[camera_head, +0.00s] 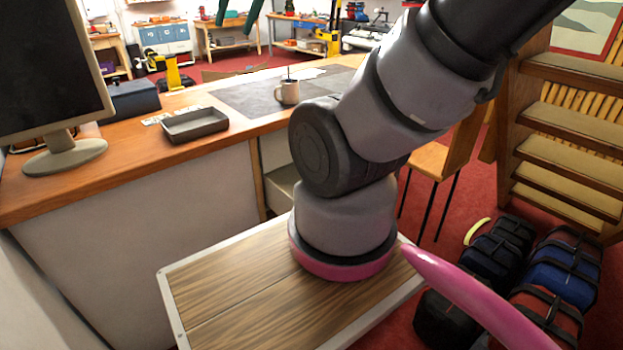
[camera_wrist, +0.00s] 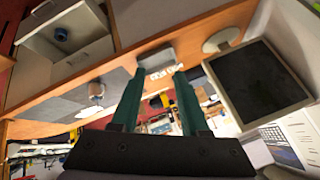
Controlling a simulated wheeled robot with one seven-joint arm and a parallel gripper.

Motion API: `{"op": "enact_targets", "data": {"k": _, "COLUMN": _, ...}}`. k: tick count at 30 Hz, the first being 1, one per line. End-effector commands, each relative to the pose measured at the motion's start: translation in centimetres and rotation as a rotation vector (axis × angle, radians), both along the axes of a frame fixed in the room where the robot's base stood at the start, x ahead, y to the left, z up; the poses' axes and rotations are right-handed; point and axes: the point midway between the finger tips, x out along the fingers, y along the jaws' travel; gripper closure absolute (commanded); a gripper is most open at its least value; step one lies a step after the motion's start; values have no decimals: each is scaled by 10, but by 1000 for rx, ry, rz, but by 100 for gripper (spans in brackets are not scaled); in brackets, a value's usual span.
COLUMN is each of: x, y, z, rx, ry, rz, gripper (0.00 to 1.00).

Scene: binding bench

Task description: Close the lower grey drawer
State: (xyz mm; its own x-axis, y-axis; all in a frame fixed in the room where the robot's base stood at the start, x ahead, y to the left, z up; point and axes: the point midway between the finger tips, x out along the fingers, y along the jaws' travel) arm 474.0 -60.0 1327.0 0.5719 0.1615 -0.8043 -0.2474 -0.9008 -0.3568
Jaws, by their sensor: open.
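A pale grey drawer (camera_head: 282,188) stands pulled out under the desk in the head view, partly hidden behind my arm. In the wrist view, which is turned over, an open grey drawer (camera_wrist: 84,60) shows at the upper left with a small blue round thing (camera_wrist: 61,34) inside. I cannot tell for sure whether it is the lower one. My gripper's green fingers (camera_head: 237,14) hang at the top edge of the head view. In the wrist view my gripper (camera_wrist: 160,72) is open and empty, its two fingers apart. It is well away from the drawer.
The wooden desk (camera_head: 110,168) bears a monitor (camera_head: 45,65), a grey tray (camera_head: 195,125), a dark box and a mug (camera_head: 288,92) on a grey mat. A chair (camera_head: 440,160) stands right of the drawer. Several bags (camera_head: 560,268) lie on the red floor at right.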

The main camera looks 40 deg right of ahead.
Motion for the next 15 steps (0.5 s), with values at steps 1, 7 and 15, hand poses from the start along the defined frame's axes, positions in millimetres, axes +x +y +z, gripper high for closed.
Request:
{"op": "enact_targets", "data": {"k": 1, "x": 8, "y": -3, "z": -2, "rx": 0, "ry": 13, "rz": -15, "gripper": 55}}
{"op": "enact_targets", "data": {"k": 7, "x": 68, "y": -36, "z": -24, "rx": 5, "ry": 79, "rz": -128, "gripper": 55}}
{"op": "enact_targets", "data": {"k": 15, "x": 151, "y": -115, "z": -87, "rx": 35, "ry": 174, "rz": -313, "gripper": 55}}
